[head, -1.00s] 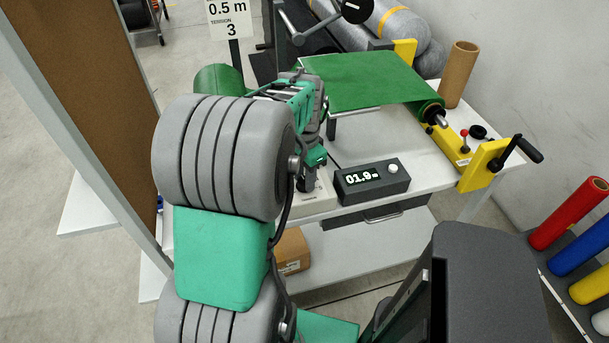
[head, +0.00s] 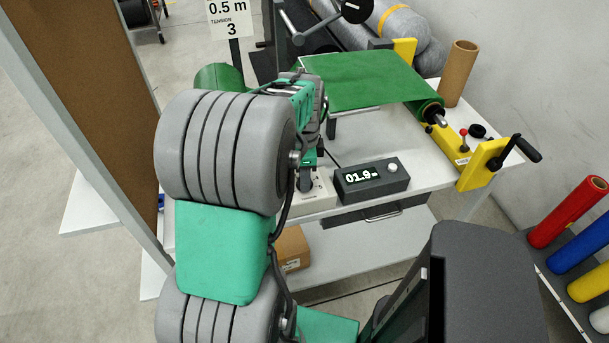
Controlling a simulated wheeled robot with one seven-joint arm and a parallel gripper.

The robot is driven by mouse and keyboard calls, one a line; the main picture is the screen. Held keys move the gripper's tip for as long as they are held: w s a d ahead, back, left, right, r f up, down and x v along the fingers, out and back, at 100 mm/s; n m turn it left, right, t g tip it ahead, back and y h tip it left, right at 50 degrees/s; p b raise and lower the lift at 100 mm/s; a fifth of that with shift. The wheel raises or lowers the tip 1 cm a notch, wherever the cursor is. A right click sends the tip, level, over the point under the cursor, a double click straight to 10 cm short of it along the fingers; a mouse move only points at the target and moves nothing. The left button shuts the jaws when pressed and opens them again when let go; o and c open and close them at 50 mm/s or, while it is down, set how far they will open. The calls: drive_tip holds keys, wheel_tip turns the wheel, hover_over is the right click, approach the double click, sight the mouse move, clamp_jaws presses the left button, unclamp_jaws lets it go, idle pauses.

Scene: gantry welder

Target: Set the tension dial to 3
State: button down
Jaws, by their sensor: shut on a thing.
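The tension dial's white box (head: 322,199) sits at the front edge of the bench, left of the display. My gripper (head: 306,182) points down onto this box and is shut on the dial. The dial itself is hidden by my fingers and wrist, so its setting cannot be read. A sign (head: 230,18) at the top left reads "0.5 m" and "TENSION 3".
A dark display box (head: 372,180) reading 01.9 m, with a white knob, stands right of the dial's box. Green sheet (head: 362,80) runs to a roller behind. A yellow crank stand (head: 483,165) is at the right. A brown board (head: 85,95) rises at the left.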

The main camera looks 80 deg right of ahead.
idle(0.3)
drive_tip(key=c, duration=1)
unclamp_jaws()
drive_tip(key=shift+o, duration=0.2)
wheel_tip(320, 180, up, 8)
drive_tip(key=shift+f, duration=0.1)
